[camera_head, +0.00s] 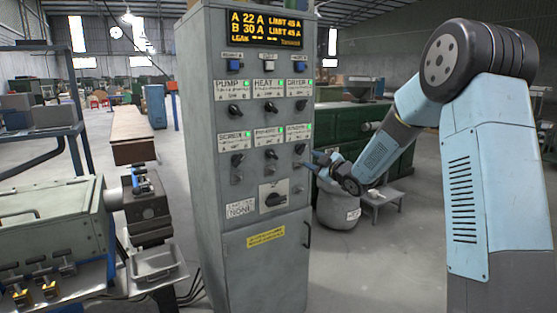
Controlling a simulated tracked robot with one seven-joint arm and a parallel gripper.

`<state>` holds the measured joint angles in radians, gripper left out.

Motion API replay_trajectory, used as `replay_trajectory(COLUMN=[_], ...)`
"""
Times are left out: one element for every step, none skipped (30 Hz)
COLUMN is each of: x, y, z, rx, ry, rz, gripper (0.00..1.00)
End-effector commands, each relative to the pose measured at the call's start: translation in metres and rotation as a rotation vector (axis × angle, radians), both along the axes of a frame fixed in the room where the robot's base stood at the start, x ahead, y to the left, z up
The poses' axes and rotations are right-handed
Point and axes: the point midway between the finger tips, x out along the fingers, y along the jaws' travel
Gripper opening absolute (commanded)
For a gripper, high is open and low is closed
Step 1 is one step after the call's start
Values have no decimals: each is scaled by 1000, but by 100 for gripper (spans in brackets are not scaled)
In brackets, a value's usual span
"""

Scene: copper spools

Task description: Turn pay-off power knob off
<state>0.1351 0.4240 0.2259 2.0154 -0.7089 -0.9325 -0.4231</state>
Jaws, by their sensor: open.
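A grey control cabinet (213,180) stands in the middle, with two rows of black rotary knobs under labels. The top-row labels read PUMP, HEAT and DRYER. The lower-left label reads SCREW; the other two are too small to read surely, so I cannot tell which is the pay-off one. The lower-right knob (299,148) sits under a label with a green light beside it. My gripper (310,162) is open at the cabinet's right edge, just below and right of that knob. Its fingers point left toward the panel. I cannot tell whether they touch anything.
A display (266,28) with yellow figures tops the cabinet. A larger switch (273,196) is lower on the panel. A grey-green machine (55,225) stands at left. A grey sack (338,205) and small stool (381,196) stand behind my gripper.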

Motion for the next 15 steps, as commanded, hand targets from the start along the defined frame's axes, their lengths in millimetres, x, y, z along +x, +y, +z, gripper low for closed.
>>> replay_trajectory(x=[6, 8, 11, 12, 13, 14, 14, 15, 15, 15, 15, 15, 14, 14, 14], y=[6, 9, 14, 17, 20, 22, 24, 26, 27, 28, 29, 30, 30, 31, 32], z=[-13, -18, -24, -29, -33, -39, -42, -46, -50, -52, -54, -57, -58, -59, -60], rx=[18, 30, 43, 56, 67, 84, 94, 104, 118, 126, 134, 143, 148, 153, 157], ry=[-25, -44, -71, -90, -106, -128, -145, -159, -175, -187, -197, -208, -214, -220, -226], rz=[37, 60, 90, 109, 129, 153, 168, 182, 198, 210, 219, 229, 234, 239, 244], gripper=[42, 42, 42, 42, 42, 42, 42, 42, 42, 42, 42, 42, 42, 42, 42])
